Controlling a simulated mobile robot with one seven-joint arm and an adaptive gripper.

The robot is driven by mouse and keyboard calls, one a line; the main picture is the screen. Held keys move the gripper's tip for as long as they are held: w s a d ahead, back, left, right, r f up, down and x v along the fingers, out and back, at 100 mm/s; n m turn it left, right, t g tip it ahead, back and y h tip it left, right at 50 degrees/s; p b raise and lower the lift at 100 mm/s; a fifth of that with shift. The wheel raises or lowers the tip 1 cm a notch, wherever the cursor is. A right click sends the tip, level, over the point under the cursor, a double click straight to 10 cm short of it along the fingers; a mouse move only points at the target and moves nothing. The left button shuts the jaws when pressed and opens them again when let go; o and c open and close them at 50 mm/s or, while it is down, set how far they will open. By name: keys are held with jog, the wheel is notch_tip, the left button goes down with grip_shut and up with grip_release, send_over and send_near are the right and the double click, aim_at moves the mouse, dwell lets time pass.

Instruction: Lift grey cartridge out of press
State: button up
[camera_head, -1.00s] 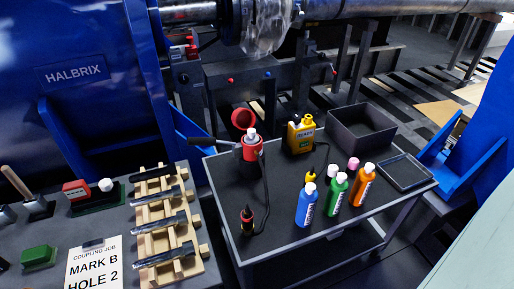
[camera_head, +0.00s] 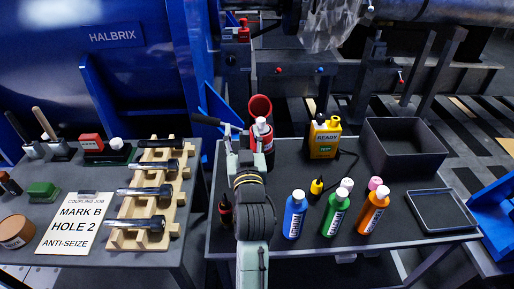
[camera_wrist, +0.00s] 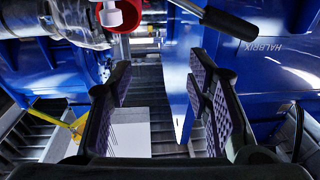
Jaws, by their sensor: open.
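I cannot pick out a grey cartridge for certain. My gripper (camera_head: 243,145) is in front of the red cylinder and partly hides it. In the wrist view my gripper (camera_wrist: 158,75) is open with nothing between its fingers. A red ring with a pale piece (camera_wrist: 119,13) shows above the left finger, and a black handle (camera_wrist: 230,21) above the right one.
A red open cup (camera_head: 260,106) stands just behind. A yellow box (camera_head: 324,139), a grey bin (camera_head: 370,166) and blue, green and orange bottles (camera_head: 294,215) stand to the right. A wooden rack (camera_head: 122,238) holds dark bolts on the left bench.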

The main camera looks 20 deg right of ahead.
jog(key=m+g+h, duration=0.1)
send_near(261, 124)
jog(key=w, duration=0.1)
jog(key=p+x, duration=0.1)
jog(key=x, duration=0.3)
jog(key=shift+w+f, duration=0.15)
jog(key=shift+w, duration=0.25)
jog(key=x, duration=0.1)
jog(key=p+x, duration=0.1)
jog(key=x, duration=0.2)
jog(key=shift+w+d, duration=0.25)
jog(key=shift+d, duration=0.15)
jog(key=shift+w+d+p, duration=0.15)
jog(key=shift+w+p, duration=0.15)
jog(key=shift+w, duration=0.15)
jog(key=shift+c, duration=0.6)
grip_shut()
